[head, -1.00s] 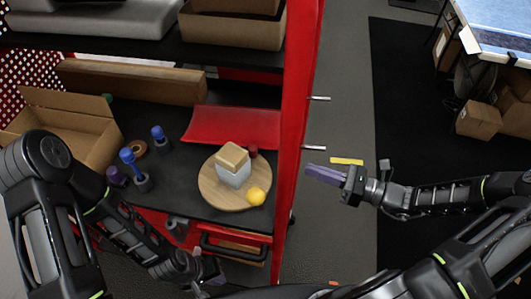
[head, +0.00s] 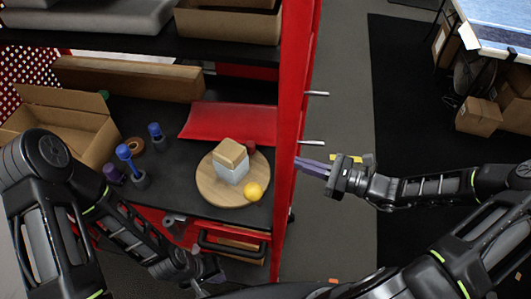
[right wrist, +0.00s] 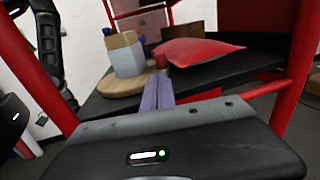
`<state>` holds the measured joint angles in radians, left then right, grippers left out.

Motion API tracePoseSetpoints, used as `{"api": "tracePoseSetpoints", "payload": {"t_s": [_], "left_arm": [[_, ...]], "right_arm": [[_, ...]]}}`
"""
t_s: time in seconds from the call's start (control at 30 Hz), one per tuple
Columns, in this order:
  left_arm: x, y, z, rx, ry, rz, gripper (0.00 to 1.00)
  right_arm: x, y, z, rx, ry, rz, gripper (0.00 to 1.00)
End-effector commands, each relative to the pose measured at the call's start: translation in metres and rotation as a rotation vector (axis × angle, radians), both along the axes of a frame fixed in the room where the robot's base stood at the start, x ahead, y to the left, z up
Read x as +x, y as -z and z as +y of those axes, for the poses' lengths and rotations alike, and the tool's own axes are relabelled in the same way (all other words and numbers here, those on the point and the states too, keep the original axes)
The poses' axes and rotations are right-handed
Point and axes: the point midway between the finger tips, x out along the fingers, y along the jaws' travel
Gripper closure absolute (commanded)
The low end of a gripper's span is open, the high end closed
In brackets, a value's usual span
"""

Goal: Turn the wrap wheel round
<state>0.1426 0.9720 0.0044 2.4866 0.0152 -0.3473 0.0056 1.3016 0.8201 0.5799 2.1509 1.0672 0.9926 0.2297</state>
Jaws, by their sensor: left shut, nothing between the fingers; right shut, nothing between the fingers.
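The wrap wheel is a round light-wood disc (head: 208,186) on the dark shelf of the red rack. A grey-white block with a cardboard-brown top (head: 231,163), a yellow ball (head: 253,191) and a small dark red piece (head: 250,147) are on it. In the right wrist view the disc (right wrist: 112,83) lies beyond my fingers. My right gripper (head: 300,164), with purple fingers, is shut and empty beside the red post, apart from the disc. The fingers also show in the right wrist view (right wrist: 158,92). My left gripper (head: 212,273) is low in front of the rack, shut, its tips hard to make out.
A red post (head: 289,120) stands between the disc and my right gripper in the head view. A red sheet (head: 230,123), blue-topped posts (head: 125,153) and an open carton (head: 55,128) share the shelf. A drawer handle (head: 230,248) juts below. The aisle floor at right is open.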

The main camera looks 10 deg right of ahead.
Motion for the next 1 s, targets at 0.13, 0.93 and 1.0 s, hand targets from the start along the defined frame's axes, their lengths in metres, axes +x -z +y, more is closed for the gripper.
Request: {"api": "tracePoseSetpoints", "payload": {"t_s": [0.13, 0.93, 1.0], "left_arm": [[0.0, 0.014, -0.001, -0.002, 0.001, -0.004, 1.0], [0.004, 0.038, -0.004, -0.012, 0.004, -0.016, 1.0], [0.004, 0.038, -0.004, -0.012, 0.004, -0.016, 1.0]], "right_arm": [[0.016, 0.004, 0.027, 0.002, -0.004, -0.002, 1.0], [0.056, 0.0, 0.085, -0.001, 0.0, 0.001, 1.0], [0.056, 0.0, 0.085, -0.001, -0.002, 0.001, 1.0]]}}
